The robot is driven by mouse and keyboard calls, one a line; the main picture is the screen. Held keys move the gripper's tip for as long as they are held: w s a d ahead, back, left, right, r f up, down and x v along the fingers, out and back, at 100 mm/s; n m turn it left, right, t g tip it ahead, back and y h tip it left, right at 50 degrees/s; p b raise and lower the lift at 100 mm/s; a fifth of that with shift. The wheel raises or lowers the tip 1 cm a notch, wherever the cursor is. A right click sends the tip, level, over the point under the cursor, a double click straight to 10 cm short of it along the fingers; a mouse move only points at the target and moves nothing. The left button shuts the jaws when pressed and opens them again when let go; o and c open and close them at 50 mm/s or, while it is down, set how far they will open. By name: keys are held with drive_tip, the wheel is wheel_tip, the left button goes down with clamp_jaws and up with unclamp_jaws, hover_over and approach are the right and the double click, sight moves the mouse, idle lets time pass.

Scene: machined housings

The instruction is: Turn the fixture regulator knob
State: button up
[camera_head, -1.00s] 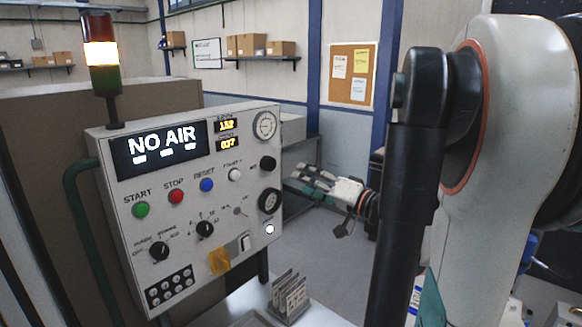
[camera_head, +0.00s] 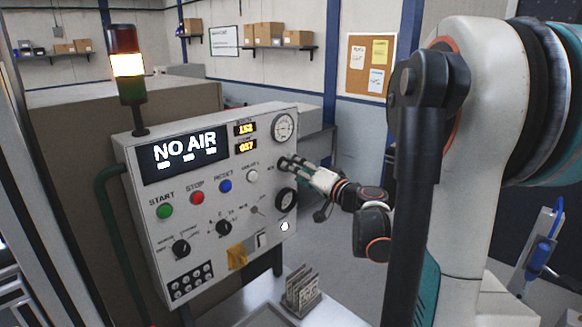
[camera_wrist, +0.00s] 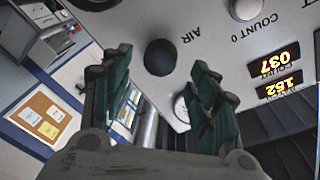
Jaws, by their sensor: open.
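The round black knob marked AIR (camera_wrist: 160,57) sits on the right side of the panel face. In the wrist view it lies between and just beyond my gripper's fingertips, with no visible contact. My gripper (camera_wrist: 160,72) is open, one green-and-black finger on each side of the knob's line, and empty. In the head view my gripper (camera_head: 297,166) reaches the panel's right edge from the right and largely covers the knob. The grey control panel (camera_head: 150,205) shows NO AIR on its display (camera_head: 186,152).
A slotted rack (camera_head: 301,289) stands on the bench below. The floor right of the panel looks clear.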

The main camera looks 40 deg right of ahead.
drive_tip(key=shift+w, duration=1.75)
drive_tip(key=c, duration=1.1)
